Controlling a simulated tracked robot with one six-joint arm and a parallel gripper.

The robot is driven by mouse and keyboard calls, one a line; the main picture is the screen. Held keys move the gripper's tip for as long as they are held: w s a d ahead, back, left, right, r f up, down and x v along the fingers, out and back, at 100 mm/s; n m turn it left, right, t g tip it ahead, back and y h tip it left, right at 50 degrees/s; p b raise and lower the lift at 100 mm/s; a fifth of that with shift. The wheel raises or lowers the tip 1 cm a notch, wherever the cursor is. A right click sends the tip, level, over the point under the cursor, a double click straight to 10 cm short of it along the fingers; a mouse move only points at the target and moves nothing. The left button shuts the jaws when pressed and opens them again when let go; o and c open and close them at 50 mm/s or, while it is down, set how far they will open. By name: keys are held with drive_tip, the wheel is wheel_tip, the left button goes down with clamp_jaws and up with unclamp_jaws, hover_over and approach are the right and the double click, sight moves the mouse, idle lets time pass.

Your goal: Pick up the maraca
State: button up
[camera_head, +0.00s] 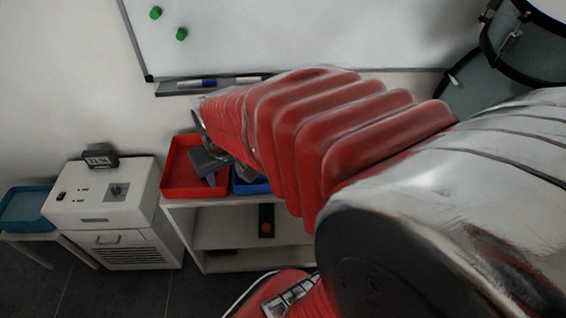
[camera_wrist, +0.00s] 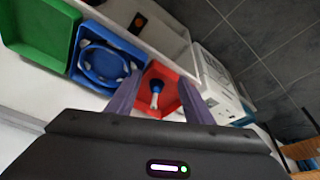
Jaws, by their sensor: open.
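The maraca (camera_wrist: 156,88) lies in the red tray (camera_wrist: 166,71), seen in the wrist view. It has a dark end and a pale blue-and-white part. My gripper (camera_wrist: 160,82) is open, with one finger on each side of the maraca in that view. Nothing is held between the fingers. In the head view the red tray (camera_head: 176,192) stands on the white shelf unit and my gripper (camera_head: 209,167) is over its right side. The maraca cannot be made out there, and my arm covers much of the view.
A blue tray (camera_wrist: 85,78) with a blue ring-shaped instrument (camera_wrist: 105,64) sits beside the red one, then a green tray (camera_wrist: 38,35). A white cabinet (camera_head: 105,205) stands left of the shelf unit (camera_head: 222,222). A whiteboard (camera_head: 300,35) hangs behind.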

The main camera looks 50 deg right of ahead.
drive_tip(key=s+d+f+m+g, duration=0.2)
drive_tip(key=d+f+m, duration=0.1)
drive_tip(key=d+f, duration=1.15)
drive_tip(key=s+d+f+m+h, duration=0.1)
drive_tip(key=s+d+f, duration=0.3)
drive_tip(key=f, duration=0.6)
drive_tip(key=s+d+f+m+t+h, duration=0.1)
drive_tip(key=s+d+f+m, duration=0.1)
drive_tip(key=s+d+f, duration=0.2)
drive_tip(key=s+d+f+m+h, duration=0.1)
drive_tip(key=s+d+f, duration=0.4)
drive_tip(key=d+f, duration=0.4)
drive_tip(key=shift+d+f+m+t+h, duration=0.2)
drive_tip(key=shift+f+m+t+h, duration=0.15)
drive_tip(key=shift+f, duration=3.4)
drive_tip(key=shift+x, duration=4.3)
